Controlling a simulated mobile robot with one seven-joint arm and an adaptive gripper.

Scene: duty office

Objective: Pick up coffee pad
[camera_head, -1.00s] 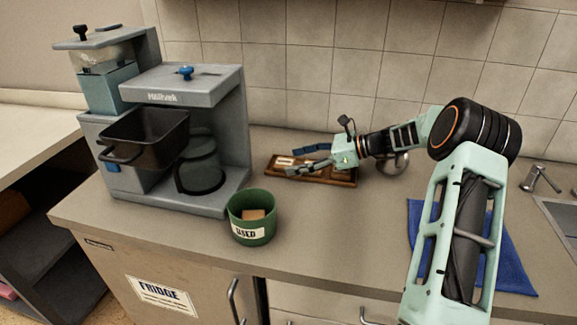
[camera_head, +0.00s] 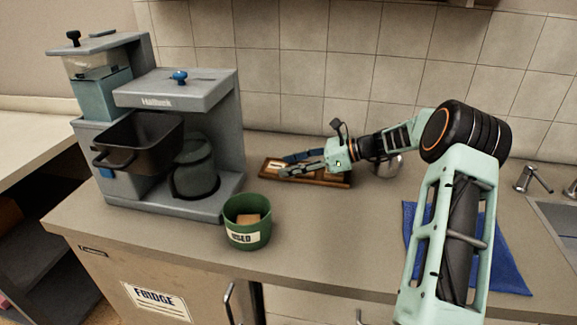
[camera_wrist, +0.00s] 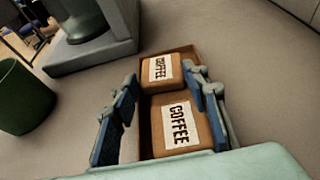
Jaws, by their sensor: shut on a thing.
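Two brown coffee pads with white COFFEE labels show in the wrist view, a farther one (camera_wrist: 160,70) and a nearer one (camera_wrist: 180,125). They are at a brown wooden tray (camera_wrist: 190,51), which is also against the back of the counter in the head view (camera_head: 330,183). My gripper (camera_head: 287,164) is low over the tray, its fingers pointing left. In the wrist view my gripper (camera_wrist: 163,84) has a blue-padded finger on each side of the nearer pad. It is shut on a coffee pad; the exact contact is hard to see.
A green USED cup (camera_head: 247,222) with a brown piece inside stands front left of the tray. A grey coffee machine (camera_head: 232,130) stands farther left. A blue cloth (camera_head: 500,265) and a sink (camera_head: 560,225) are at the right. The counter before the tray is clear.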

